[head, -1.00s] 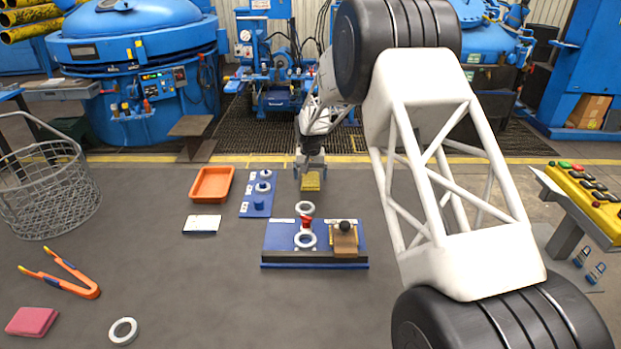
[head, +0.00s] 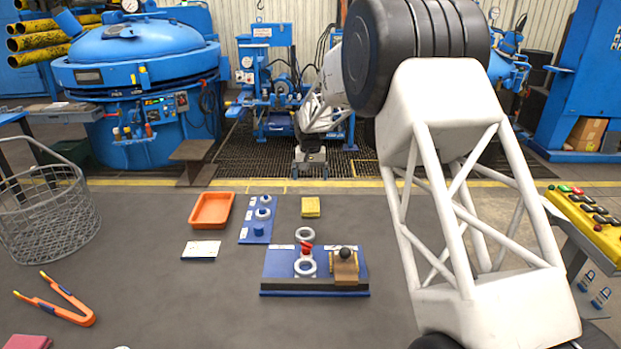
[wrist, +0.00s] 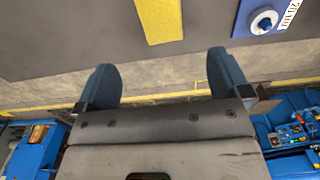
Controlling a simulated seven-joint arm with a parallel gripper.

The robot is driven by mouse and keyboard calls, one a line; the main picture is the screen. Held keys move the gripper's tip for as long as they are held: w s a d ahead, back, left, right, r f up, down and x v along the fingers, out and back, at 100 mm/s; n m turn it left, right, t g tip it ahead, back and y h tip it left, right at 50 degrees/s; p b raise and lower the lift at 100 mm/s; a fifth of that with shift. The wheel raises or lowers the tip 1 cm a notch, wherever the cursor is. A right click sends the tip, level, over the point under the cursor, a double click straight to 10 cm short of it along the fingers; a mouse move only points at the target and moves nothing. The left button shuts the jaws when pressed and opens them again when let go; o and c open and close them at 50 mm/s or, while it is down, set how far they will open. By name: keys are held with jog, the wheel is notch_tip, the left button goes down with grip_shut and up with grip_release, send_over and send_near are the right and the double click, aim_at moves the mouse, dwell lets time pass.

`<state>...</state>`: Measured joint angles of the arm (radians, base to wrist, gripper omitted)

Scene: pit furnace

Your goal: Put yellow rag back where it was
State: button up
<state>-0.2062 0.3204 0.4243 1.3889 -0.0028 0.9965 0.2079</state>
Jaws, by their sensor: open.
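The yellow rag (head: 311,207) lies folded flat on the dark table, just behind the blue fixture board and right of the blue peg board. In the wrist view the rag (wrist: 160,20) shows at the top, beyond the fingertips and apart from them. My gripper (head: 311,176) is open and empty, raised beyond the rag near the table's far edge. Its two fingers (wrist: 163,78) stand wide apart with nothing between them.
A blue board with rings and pegs (head: 248,236) and an orange tray (head: 211,210) are left of the rag. The blue fixture (head: 283,262) is in front. A white card (head: 201,250), orange tongs (head: 62,305) and a wire basket (head: 45,215) lie farther left.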

dwell(0.7)
jog(key=s+d+r, duration=0.4)
jog(key=s+r, duration=0.2)
jog(key=s, duration=0.3)
jog(key=s+d+r+t, duration=0.1)
jog(key=s+d+r, duration=0.4)
jog(key=s, duration=0.4)
jog(key=s+d+r, duration=0.3)
jog(key=s+r, duration=0.4)
jog(key=s, duration=0.1)
jog(key=s+d+f, duration=0.1)
jog(key=s+d, duration=0.2)
jog(key=s, duration=1.4)
jog(key=s+d+f+t, duration=0.1)
jog(key=s+d, duration=0.3)
jog(key=s, duration=1.4)
jog(key=shift+s+d+f, duration=0.15)
jog(key=shift+f, duration=0.45)
jog(key=shift+c, duration=0.4)
